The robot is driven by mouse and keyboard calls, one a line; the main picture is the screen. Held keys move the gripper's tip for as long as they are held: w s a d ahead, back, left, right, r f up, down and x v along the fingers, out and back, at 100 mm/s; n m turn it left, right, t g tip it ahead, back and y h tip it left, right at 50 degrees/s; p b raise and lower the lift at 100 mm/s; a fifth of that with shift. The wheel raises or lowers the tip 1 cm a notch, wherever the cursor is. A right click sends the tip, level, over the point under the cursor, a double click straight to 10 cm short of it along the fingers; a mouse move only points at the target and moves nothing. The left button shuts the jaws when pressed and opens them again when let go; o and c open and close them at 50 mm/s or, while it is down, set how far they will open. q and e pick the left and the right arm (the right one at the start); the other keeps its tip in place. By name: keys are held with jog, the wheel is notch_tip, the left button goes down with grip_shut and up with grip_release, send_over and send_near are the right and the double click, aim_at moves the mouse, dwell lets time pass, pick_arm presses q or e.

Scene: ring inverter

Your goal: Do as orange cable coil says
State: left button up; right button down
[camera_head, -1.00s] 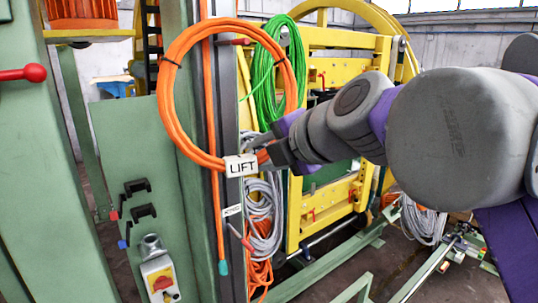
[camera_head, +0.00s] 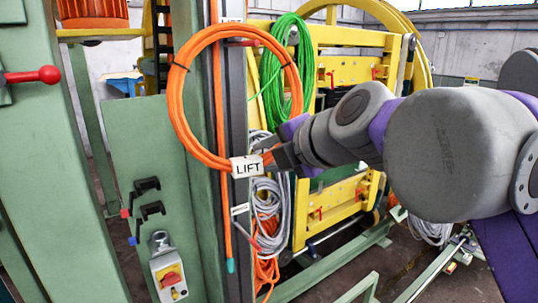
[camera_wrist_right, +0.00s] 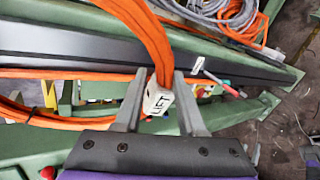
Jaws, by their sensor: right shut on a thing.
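The orange cable coil (camera_head: 177,115) is a large upright loop with black ties and a white tag (camera_head: 247,166) reading LIFT at its lower right. My right gripper (camera_head: 270,158) is shut on the coil beside the tag, in front of the green post. In the right wrist view the gripper (camera_wrist_right: 160,102) has the coil's orange strands (camera_wrist_right: 148,35) and the LIFT tag (camera_wrist_right: 158,102) between its fingers. My left gripper is not in view.
A green cable coil (camera_head: 284,75) and grey cable (camera_head: 273,215) hang behind on the post. A red-knobbed lever (camera_head: 48,75) juts from the left green column. A switch box (camera_head: 168,272) sits low on the green panel. Yellow frames (camera_head: 345,70) stand behind.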

jog(key=shift+c, duration=2.1)
grip_release()
jog(key=shift+d, duration=0.1)
jog(key=p+v, duration=0.1)
jog(key=v, duration=0.9)
jog(key=s+d+f+m+g+h, duration=0.1)
jog(key=d+f+m+h, duration=0.15)
jog(key=f+m, duration=0.8)
jog(key=d+f+m+g+h, duration=0.1)
jog(key=d+f+m+g, duration=0.2)
jog(key=f, duration=1.4)
jog(key=s+d+f+m+h, duration=0.1)
jog(key=s+d+f+m, duration=0.1)
jog(key=f, duration=0.5)
jog(key=s+d+f+m+h, duration=0.1)
jog(key=s+d+f+m, duration=0.2)
jog(key=s+f+m, duration=0.2)
jog(key=s+d+f+m+h, duration=0.1)
jog(key=s+d+f+m, duration=0.2)
jog(key=f+m, duration=0.4)
notch_tip(320, 180, down, 4)
jog(key=shift+s+f+g, duration=0.15)
jog(key=shift+s+g, duration=0.25)
jog(key=shift+s, duration=0.1)
jog(key=shift+d, duration=0.1)
